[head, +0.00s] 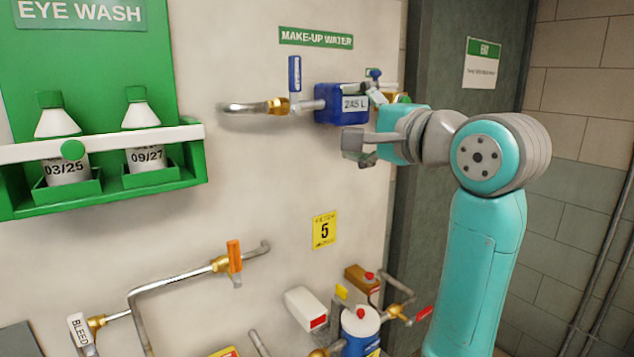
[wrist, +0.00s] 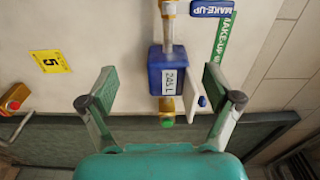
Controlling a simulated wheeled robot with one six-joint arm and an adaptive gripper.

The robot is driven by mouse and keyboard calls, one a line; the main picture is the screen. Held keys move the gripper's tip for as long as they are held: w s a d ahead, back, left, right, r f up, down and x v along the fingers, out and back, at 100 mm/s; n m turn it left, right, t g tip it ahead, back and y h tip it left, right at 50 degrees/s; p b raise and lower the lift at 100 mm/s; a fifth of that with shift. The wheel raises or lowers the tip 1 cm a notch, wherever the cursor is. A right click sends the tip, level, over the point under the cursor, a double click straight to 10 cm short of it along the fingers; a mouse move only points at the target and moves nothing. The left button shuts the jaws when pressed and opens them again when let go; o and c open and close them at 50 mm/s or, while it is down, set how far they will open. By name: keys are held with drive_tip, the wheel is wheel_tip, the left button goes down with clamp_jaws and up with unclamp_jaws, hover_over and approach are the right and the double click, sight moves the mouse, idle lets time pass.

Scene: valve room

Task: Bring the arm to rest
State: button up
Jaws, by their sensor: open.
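My gripper (head: 358,146) is at the end of my teal arm, raised in front of the wall at the right of the head view. Its two fingers are spread apart with nothing between them, as the wrist view (wrist: 160,92) shows. The blue water meter marked 245 L (head: 338,104) is on the wall just beyond the fingers. In the wrist view the blue meter (wrist: 168,72) appears between the fingertips, farther off at the wall. Whether any finger touches a fitting cannot be told. Part of the pipework right of the meter is hidden behind my gripper.
A blue lever handle (head: 295,73) stands upright on the make-up water pipe. A green eye wash station (head: 190,160) with two bottles juts out at left. Lower pipes carry an orange lever (head: 234,257) and a blue-and-white canister (head: 360,328). Wall around the yellow 5 sign (head: 324,230) is clear.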

wheel_tip(320, 180, down, 14)
drive_tip(key=w+d+h, duration=0.2)
drive_tip(key=s+d+f+n+h, duration=0.15)
drive_tip(key=s+f, duration=0.25)
drive_tip(key=f, duration=0.7)
drive_tip(key=s+d+f+t+h, duration=0.1)
drive_tip(key=s+d+f, duration=0.15)
drive_tip(key=f, duration=0.75)
drive_tip(key=s+d+f+h, duration=0.2)
drive_tip(key=s+f, duration=0.3)
drive_tip(key=f, duration=0.6)
drive_tip(key=s+d+f+n+h, duration=0.1)
drive_tip(key=s+d+f+n, duration=0.1)
drive_tip(key=s+f, duration=0.55)
drive_tip(key=s+d+f+n+h, duration=0.15)
drive_tip(key=s+f, duration=0.25)
drive_tip(key=s, duration=0.7)
drive_tip(key=s+r+n+g, duration=0.1)
drive_tip(key=s+n, duration=0.5)
drive_tip(key=s, duration=1.7)
drive_tip(key=shift+d+r+h, duration=0.3)
drive_tip(key=shift+d+r, duration=0.05)
drive_tip(key=shift+d, duration=0.05)
